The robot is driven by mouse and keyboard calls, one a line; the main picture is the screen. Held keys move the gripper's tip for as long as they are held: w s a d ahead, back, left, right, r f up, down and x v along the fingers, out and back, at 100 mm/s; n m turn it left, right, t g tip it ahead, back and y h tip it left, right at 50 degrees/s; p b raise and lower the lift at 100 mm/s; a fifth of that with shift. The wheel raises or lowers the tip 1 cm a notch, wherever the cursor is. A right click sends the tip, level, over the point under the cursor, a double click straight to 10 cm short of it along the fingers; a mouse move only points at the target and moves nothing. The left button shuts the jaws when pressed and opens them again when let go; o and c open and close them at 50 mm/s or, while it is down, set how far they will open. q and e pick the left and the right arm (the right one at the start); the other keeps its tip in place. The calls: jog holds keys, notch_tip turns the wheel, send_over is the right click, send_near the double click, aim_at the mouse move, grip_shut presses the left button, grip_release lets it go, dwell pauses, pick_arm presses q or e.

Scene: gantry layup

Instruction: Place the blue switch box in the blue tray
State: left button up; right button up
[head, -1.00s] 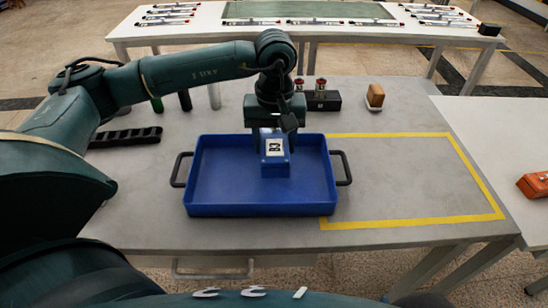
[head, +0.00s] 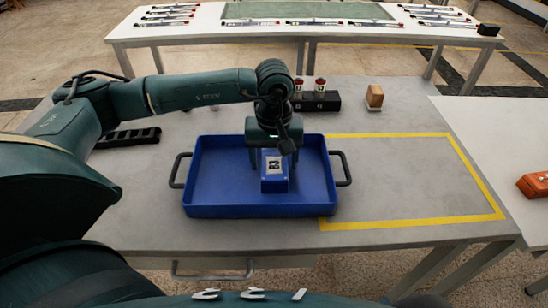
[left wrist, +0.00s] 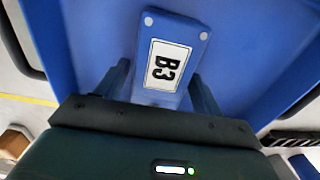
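The blue switch box (head: 274,182), with a white "B3" label, is inside the blue tray (head: 212,210), right of its middle and apparently on its floor. The label shows large in the left wrist view (left wrist: 167,66). My left gripper (head: 274,163) points down over the box's far part, one finger on each side. The fingers look spread, with a narrow gap beside the box. The box's far end and underside are hidden. My right gripper is not in view.
The tray has black handles at both sides. A yellow-taped rectangle (head: 412,219) to its right is empty. Behind stand a black block (head: 318,101) with red-topped parts and a brown block (head: 375,96). A black cable chain (head: 128,138) lies at left.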

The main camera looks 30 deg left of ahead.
aim_at(274, 158)
pick_arm(q)
jog(key=shift+o, duration=0.4)
jog(key=shift+r, duration=0.1)
jog(key=shift+r, duration=0.25)
notch_tip(274, 158, up, 12)
jog(key=shift+f, duration=0.2)
